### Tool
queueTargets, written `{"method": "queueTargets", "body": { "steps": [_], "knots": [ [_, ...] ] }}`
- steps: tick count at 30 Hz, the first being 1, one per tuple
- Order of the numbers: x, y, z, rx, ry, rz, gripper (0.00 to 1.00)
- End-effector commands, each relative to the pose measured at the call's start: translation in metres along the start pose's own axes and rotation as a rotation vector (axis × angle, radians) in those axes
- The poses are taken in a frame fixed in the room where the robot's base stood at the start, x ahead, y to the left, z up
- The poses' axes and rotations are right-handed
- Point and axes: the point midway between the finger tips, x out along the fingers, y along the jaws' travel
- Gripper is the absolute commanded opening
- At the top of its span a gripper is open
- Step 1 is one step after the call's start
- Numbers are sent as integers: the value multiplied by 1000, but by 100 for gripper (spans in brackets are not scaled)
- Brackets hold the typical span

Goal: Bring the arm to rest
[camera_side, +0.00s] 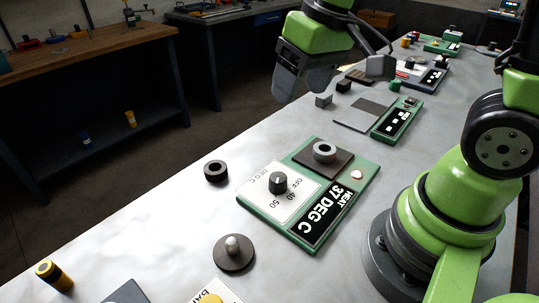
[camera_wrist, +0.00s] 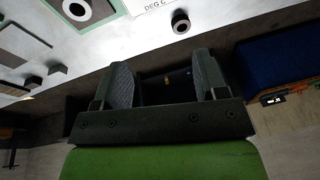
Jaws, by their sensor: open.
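My gripper (camera_side: 335,82) hangs in the air above the far part of the table in the side view, below my green arm link. Its two fingers are spread apart with nothing between them. In the wrist view my gripper (camera_wrist: 165,85) is also open and empty, with dark floor and furniture showing past the fingers. Neither finger touches anything on the table in these views.
Small blocks (camera_side: 323,100) stand below my gripper. A wooden bench (camera_side: 90,60) stands beyond.

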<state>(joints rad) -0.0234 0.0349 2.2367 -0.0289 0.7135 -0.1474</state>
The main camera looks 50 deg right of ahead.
Motion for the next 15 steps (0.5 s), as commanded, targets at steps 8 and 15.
{"method": "queueTargets", "body": {
  "steps": [8, 15],
  "knots": [
    [-75, -4, 46, 139, 222, -95, 66],
    [-96, -4, 77, 205, 324, -156, 66]
  ]
}}
